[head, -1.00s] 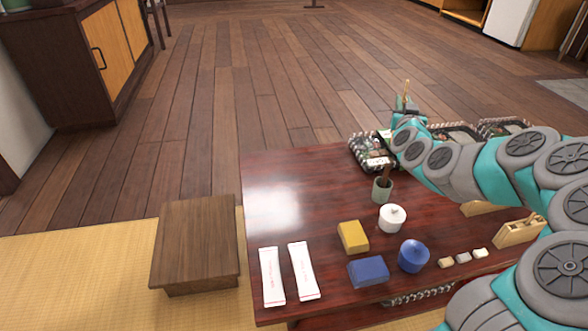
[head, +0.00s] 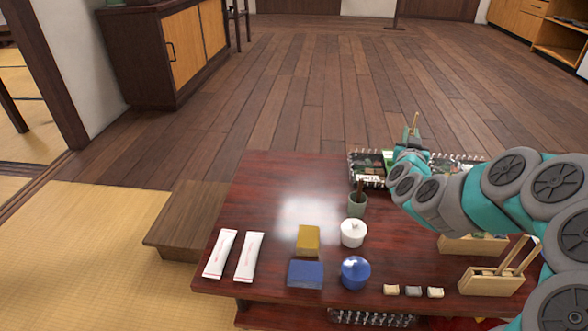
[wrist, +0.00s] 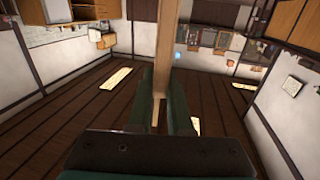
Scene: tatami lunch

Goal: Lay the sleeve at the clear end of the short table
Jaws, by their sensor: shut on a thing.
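My gripper (head: 411,147) is raised over the far side of the dark red low table (head: 285,175). It is shut on a thin tan strip (wrist: 166,40), which stands upright between the fingers in the wrist view. Its tip also shows above my gripper in the head view (head: 415,120). I cannot tell whether this strip is the sleeve. Two white paper packets with red print, a left one (head: 219,254) and a right one (head: 249,257), lie side by side at the table's near left. The table's far left part is bare.
Wooden holders (head: 490,282) stand at right. A low brown wooden stand (head: 185,220) adjoins the left edge.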

